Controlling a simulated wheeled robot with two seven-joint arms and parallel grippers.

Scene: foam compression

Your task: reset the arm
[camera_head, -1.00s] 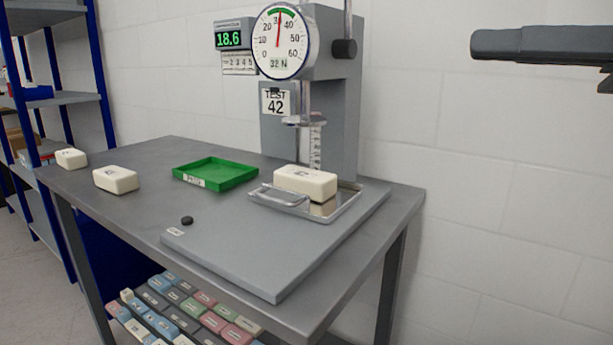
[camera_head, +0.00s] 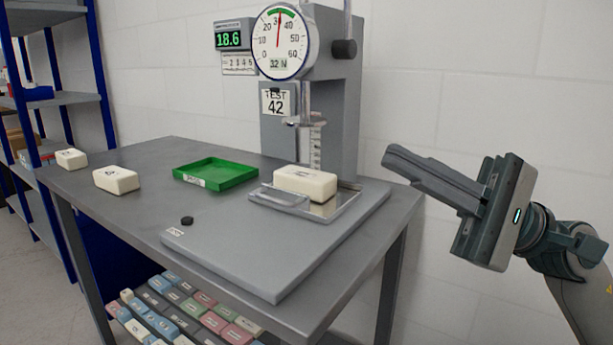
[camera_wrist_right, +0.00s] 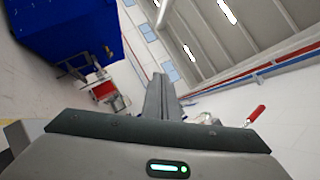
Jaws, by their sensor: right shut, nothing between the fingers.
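My right gripper (camera_head: 392,160) is in the head view at the right, beyond the table's right edge, its fingers pointing left toward the test machine. It is shut and empty, touching nothing. In the right wrist view its closed fingers (camera_wrist_right: 158,82) point up the picture, away from the table's objects. My left gripper is not in view. The test machine (camera_head: 335,110) has a round gauge (camera_head: 283,42) and a green display reading 18.6. A cream foam block (camera_head: 305,183) sits on the metal tray (camera_head: 335,208) under the press.
Two more cream blocks (camera_head: 116,180) (camera_head: 71,159) and a green tray (camera_head: 214,174) are on the grey table (camera_head: 150,155). A small black knob (camera_head: 187,220) is on the machine's base plate. Coloured blocks (camera_head: 185,320) lie below. Blue shelving (camera_head: 60,100) stands left.

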